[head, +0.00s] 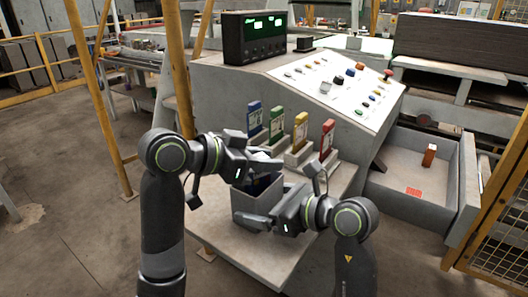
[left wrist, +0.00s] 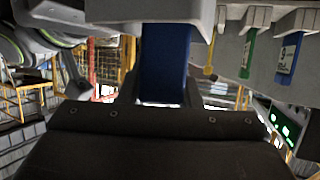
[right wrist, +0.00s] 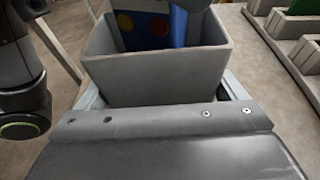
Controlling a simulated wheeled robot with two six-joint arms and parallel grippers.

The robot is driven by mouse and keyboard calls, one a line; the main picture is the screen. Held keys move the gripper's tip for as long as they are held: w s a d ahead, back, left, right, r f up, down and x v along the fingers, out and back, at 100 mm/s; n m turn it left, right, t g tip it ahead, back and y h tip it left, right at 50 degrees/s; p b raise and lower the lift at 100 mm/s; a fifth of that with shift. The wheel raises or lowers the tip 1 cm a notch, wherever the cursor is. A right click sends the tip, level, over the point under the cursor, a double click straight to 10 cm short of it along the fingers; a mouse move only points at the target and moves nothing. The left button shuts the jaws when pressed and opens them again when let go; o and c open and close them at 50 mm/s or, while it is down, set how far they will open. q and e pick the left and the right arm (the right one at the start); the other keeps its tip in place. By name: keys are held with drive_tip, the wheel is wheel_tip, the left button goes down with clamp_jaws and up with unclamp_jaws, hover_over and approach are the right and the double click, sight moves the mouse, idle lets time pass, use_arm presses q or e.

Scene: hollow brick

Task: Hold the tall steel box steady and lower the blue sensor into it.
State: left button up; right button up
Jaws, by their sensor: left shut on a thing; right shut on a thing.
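The grey steel box (head: 252,203) stands on the light bench ledge, open end up. My right gripper (head: 273,209) is shut on its right-hand side; the right wrist view shows the box (right wrist: 150,75) close up. The blue sensor (head: 262,182) hangs from my left gripper (head: 262,164), which is shut on it just above the box. In the upside-down left wrist view the blue sensor (left wrist: 165,65) runs into the box (left wrist: 125,10).
Blue (head: 254,117), green (head: 277,124), yellow (head: 300,133) and red (head: 328,139) pieces stand in holders behind the box. A sloped control panel (head: 335,90) rises behind them. An open drawer (head: 410,196) is at right. The ledge's front (head: 240,255) is bare.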

sight(263, 180)
use_arm(q)
drive_tip(key=shift+f, duration=1.3)
drive_tip(key=shift+s+f, duration=0.15)
drive_tip(key=shift+f, duration=1)
use_arm(e)
drive_tip(key=shift+s+r, duration=0.2)
drive_tip(key=shift+s, duration=0.05)
use_arm(q)
drive_tip(key=o, duration=1)
drive_tip(key=shift+a, duration=0.1)
drive_tip(key=shift+c, duration=0.2)
drive_tip(key=shift+f, duration=0.1)
drive_tip(key=shift+o, duration=0.7)
wheel_tip(263, 180, up, 2)
drive_tip(key=shift+r, duration=5.4)
use_arm(e)
drive_tip(key=shift+w+f, duration=0.2)
drive_tip(key=shift+f, duration=0.05)
